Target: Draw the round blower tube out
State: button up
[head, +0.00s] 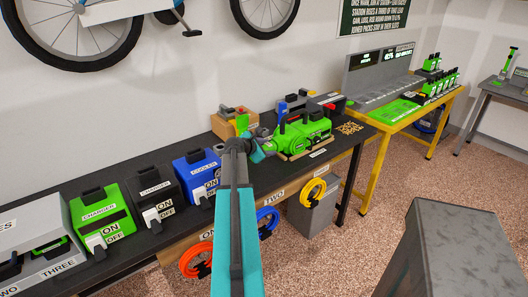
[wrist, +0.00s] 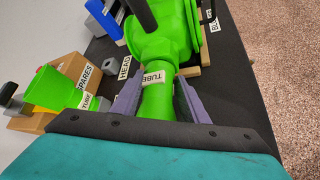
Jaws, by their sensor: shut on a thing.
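The green blower (head: 308,132) lies on a wooden cradle on the dark bench in the head view. Its green body (wrist: 170,45) fills the top middle of the wrist view. The round green tube (wrist: 156,100), with a white TUBE label, runs from the body toward my wrist and meets the body with no gap that I can see. My gripper (wrist: 157,92) is shut on the tube, one purple-grey finger on each side. In the head view my gripper (head: 260,150) is at the blower's left end, partly hidden by my arm. The tube's near end is hidden by my wrist.
A wooden SPARES box (wrist: 68,70) stands left of the tube, with a flared green piece (wrist: 50,88) at it. A blue item (wrist: 103,22) is near the blower. A yellow-framed table (head: 400,105) stands right.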

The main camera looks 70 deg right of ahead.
jog(key=shift+w+a, duration=0.4)
jog(key=shift+a, duration=0.1)
dwell(0.8)
jog(key=shift+w+a, duration=0.45)
jog(key=shift+a, duration=0.25)
jog(key=shift+w+a, duration=0.4)
jog(key=shift+a, duration=0.25)
jog(key=shift+r, duration=0.15)
